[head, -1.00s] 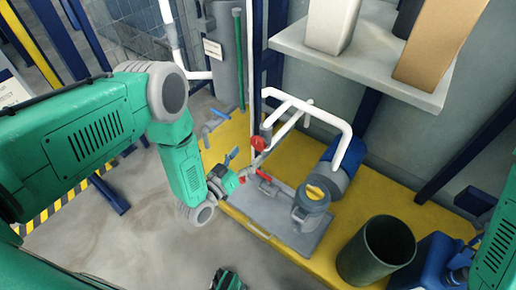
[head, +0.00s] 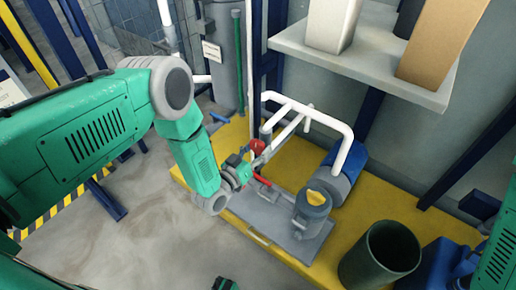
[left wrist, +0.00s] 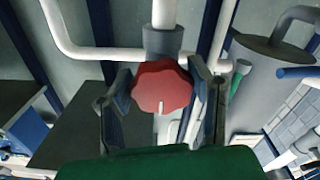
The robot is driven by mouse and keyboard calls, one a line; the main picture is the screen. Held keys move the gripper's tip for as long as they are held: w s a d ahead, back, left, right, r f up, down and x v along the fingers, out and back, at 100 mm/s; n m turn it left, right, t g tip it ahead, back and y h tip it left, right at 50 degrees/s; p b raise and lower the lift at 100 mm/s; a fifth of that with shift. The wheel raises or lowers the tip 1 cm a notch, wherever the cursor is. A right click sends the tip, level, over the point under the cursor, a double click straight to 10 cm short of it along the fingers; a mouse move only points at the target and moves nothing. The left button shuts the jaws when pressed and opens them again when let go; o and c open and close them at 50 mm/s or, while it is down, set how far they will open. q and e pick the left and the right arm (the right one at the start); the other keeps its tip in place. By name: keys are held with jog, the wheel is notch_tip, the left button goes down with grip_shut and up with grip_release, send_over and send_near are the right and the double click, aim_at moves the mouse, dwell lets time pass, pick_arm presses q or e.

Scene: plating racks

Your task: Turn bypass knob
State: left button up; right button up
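The red bypass knob (head: 257,146) is on the white pipework above the yellow platform. In the left wrist view the red knob (left wrist: 162,88) is round and lobed, with a white mark pointing down, below a grey collar. My left gripper (head: 247,160) is at the knob in the head view. In the left wrist view the fingers of my left gripper (left wrist: 160,95) are spread, one on each side of the knob. Whether either finger touches it is not clear.
A red lever (head: 263,180) is just below the knob. A grey and blue pump (head: 314,204) stands on the yellow platform (head: 195,180). A dark green bin (head: 379,253) is at the front right. A grey shelf (head: 370,65) with boxes overhangs the back.

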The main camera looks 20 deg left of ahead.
pick_arm(q)
jog(key=m+p, duration=0.1)
jog(key=m, duration=0.2)
jog(key=shift+w+a+r+m, duration=0.1)
jog(key=shift+m, duration=0.2)
jog(key=shift+m+p, duration=0.75)
jog(key=shift+m, duration=1.15)
jog(key=shift+a, duration=0.1)
jog(key=o, duration=1.2)
